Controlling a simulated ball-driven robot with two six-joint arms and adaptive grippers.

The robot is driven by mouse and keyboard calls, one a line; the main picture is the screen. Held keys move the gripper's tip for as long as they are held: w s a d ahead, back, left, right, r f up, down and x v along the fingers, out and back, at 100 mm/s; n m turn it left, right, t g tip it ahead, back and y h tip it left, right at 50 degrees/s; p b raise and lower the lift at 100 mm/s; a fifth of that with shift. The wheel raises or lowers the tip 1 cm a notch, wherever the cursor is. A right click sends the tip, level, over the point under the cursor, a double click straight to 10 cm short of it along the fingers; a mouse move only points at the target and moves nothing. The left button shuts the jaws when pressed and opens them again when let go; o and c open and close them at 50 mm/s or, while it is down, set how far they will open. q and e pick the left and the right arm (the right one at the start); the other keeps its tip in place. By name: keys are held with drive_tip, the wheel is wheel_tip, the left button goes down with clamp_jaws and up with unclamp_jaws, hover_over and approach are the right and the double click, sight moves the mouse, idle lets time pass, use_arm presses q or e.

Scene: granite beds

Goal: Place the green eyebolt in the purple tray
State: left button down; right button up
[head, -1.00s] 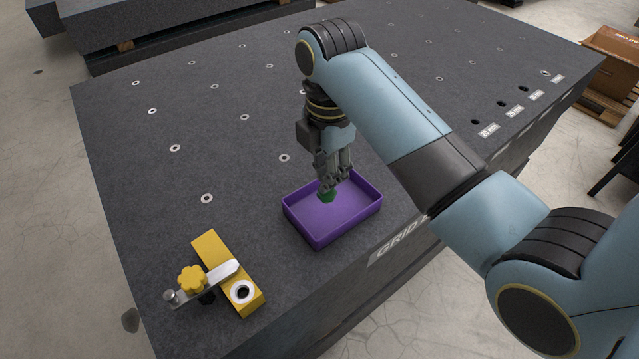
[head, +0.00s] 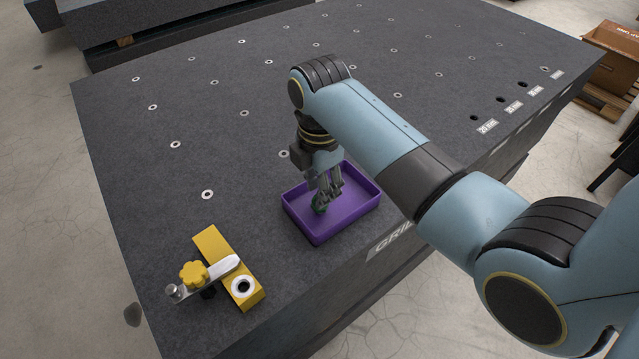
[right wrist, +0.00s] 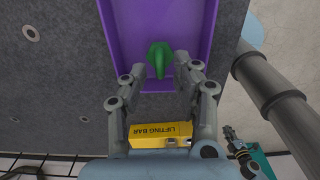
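The green eyebolt (head: 318,208) is low inside the purple tray (head: 360,207). In the right wrist view the eyebolt (right wrist: 159,56) is just past my right fingertips, against the purple tray (right wrist: 118,28). My right gripper (head: 325,197) reaches down into the tray. Its fingertips (right wrist: 160,66) are apart, with a visible gap on each side of the eyebolt. Whether the eyebolt rests fully on the tray floor is hard to tell. What looks like my left gripper (right wrist: 233,139) is small at the lower right of the right wrist view; its fingers are unclear.
The dark granite bed (head: 150,190) has rows of ringed holes. The bed's front edge is close to the tray.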

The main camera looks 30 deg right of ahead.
wheel_tip(320, 180, up, 12)
drive_tip(key=shift+r+b, duration=0.15)
drive_tip(key=shift+b, duration=0.25)
idle(0.3)
idle(0.5)
